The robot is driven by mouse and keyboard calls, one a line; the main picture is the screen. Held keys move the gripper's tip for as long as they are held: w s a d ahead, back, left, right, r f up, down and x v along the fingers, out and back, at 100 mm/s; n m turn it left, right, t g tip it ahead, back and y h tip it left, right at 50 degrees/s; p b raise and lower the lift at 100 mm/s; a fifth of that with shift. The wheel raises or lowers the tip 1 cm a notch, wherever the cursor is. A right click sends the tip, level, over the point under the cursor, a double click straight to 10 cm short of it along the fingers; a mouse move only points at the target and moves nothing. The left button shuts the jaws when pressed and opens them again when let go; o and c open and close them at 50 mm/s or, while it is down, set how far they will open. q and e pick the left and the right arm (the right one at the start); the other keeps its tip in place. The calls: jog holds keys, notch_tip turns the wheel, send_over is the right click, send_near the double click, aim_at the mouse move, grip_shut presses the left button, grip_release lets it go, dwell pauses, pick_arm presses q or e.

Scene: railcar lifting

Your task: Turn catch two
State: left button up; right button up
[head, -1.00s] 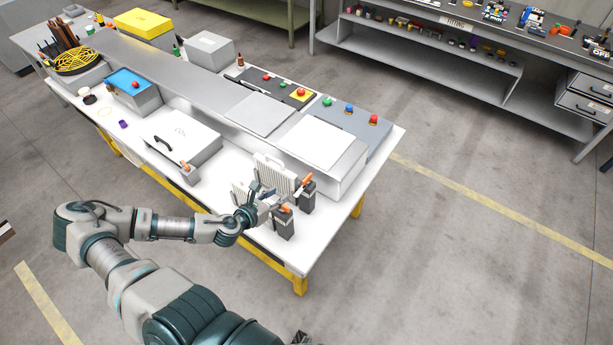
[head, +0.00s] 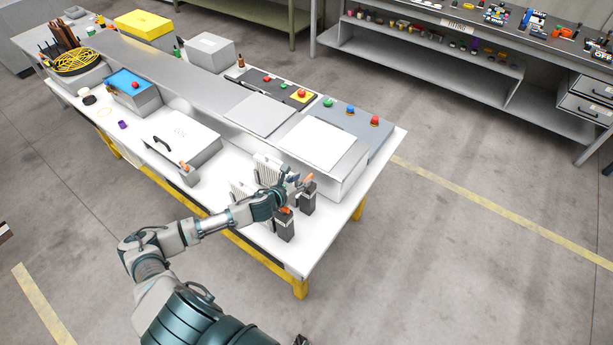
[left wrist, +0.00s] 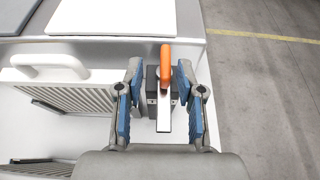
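Two dark grey catch posts stand at the near right end of the white bench. The far catch (head: 308,201) has an orange-tipped lever, which shows upright in the picture in the left wrist view (left wrist: 166,62). The near catch (head: 284,226) also has an orange lever. My left gripper (head: 299,181) is at the far catch. In the left wrist view its blue-padded fingers (left wrist: 158,100) are spread on either side of the catch and lever, with gaps on both sides.
A white ribbed panel with a handle (left wrist: 50,95) stands left of the far catch. A grey lidded box (head: 182,140) with another orange lever sits further left. A raised console with buttons (head: 348,120) is behind. The floor to the right is clear.

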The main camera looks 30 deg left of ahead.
aim_at(306, 178)
pick_arm(q)
jog(key=x, duration=0.2)
jog(key=shift+w+d+f, duration=0.1)
jog(key=shift+w, duration=0.3)
jog(key=shift+w+d+f, duration=0.1)
jog(key=shift+w+d, duration=0.1)
jog(key=shift+w, duration=0.1)
jog(key=shift+w+d, duration=0.2)
jog(key=shift+d, duration=0.05)
grip_shut()
jog(key=shift+a+f, duration=0.1)
jog(key=shift+a, duration=0.15)
pick_arm(e)
jog(key=shift+d+r, duration=0.1)
